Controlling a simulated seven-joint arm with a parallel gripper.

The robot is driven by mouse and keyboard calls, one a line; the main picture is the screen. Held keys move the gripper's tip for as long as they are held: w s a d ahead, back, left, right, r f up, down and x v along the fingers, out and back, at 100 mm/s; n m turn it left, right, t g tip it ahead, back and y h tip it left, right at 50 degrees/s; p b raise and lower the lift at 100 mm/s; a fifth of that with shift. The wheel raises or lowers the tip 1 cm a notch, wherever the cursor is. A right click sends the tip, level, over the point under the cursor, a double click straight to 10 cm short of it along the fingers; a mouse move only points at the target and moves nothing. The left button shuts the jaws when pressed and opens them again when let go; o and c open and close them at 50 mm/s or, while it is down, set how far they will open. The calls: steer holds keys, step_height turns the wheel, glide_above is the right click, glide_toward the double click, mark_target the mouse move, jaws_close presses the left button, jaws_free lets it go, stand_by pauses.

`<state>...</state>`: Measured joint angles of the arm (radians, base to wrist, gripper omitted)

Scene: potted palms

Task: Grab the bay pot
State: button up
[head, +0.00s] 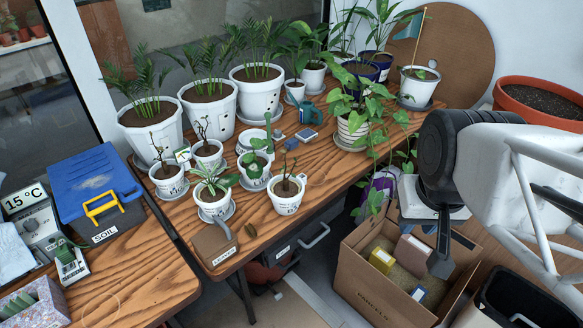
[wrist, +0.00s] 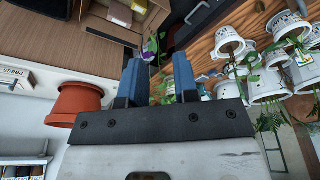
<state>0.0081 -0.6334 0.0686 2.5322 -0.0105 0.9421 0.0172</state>
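Several small white labelled pots stand on saucers on the wooden table in the head view. They include a front right pot with a twiggy plant (head: 287,196), a front pot with a leafy plant (head: 215,205), a left pot (head: 169,183), a rear pot (head: 208,153) and a pot with broad leaves (head: 255,170). Their labels are too small to read surely, so I cannot tell which is the bay pot. My gripper (head: 441,255) hangs over the cardboard box, right of the table and away from these pots. In the wrist view my gripper (wrist: 159,75) has its blue fingers apart, with nothing between them.
The cardboard box (head: 372,295) holds small packets. Large white palm pots (head: 207,108) line the table's back. A trailing plant in a ribbed pot (head: 352,130) stands between my gripper and the small pots. A terracotta pot (head: 540,100) is at right. A blue-lidded soil box (head: 95,185) is left.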

steer(key=shift+o, duration=0.2)
steer(key=o, duration=0.8)
steer(key=shift+c, duration=0.2)
steer(key=w+a+f+m+t+y, duration=0.15)
steer(key=w+f+t, duration=0.4)
steer(key=w, duration=0.95)
steer(key=w+a+f+m+t, duration=0.1)
steer(key=w+f+m+t, duration=0.15)
steer(key=w+f, duration=0.9)
steer(key=w+a+f+m+t+y, duration=0.1)
steer(key=w+a+f+m+y, duration=0.1)
steer(key=w+a+f+y, duration=0.2)
steer(key=w+a+f+m+t+y, duration=0.2)
steer(key=a+f+y, duration=0.4)
steer(key=f, duration=0.5)
steer(key=shift+w+m, duration=0.8)
steer(key=shift+w, duration=0.45)
